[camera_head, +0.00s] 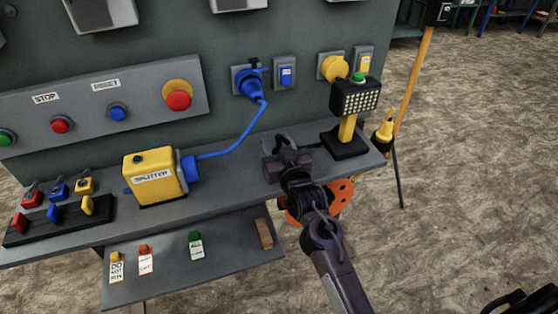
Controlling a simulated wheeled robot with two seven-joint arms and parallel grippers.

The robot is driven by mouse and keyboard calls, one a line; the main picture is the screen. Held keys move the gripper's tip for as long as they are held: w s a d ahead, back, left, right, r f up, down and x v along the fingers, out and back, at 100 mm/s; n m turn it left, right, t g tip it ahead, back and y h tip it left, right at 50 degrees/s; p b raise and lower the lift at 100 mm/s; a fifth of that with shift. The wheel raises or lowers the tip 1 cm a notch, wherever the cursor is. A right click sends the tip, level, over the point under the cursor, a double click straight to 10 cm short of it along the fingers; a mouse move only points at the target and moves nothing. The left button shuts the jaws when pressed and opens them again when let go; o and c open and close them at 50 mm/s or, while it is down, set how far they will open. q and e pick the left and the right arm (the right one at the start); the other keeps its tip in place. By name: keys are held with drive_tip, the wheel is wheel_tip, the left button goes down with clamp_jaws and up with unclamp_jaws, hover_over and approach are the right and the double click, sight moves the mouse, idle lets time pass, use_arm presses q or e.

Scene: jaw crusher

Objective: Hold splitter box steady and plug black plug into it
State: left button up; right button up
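The yellow splitter box (155,178) stands upright on the grey shelf at left centre. A blue plug (189,168) with a blue cable sits against its right side. My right gripper (285,160) is over the shelf, to the right of the box and clear of it. A small dark shape at its fingertips may be the black plug, but it blends with the dark fingers. I cannot tell whether the gripper is shut on it. A thin dark cable runs on the shelf to the right of the gripper. My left gripper is out of view.
The blue cable (238,140) rises to a blue wall connector (249,83). A black-and-yellow lamp stand (350,130) is right of my gripper; an orange reel (338,198) is behind my wrist. A padlock rack (60,222) is left of the box. The shelf between box and gripper is clear.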

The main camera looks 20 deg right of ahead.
sight(278, 147)
drive_tip(key=c, duration=0.9)
drive_tip(key=shift+o, duration=0.2)
drive_tip(key=shift+r, duration=0.1)
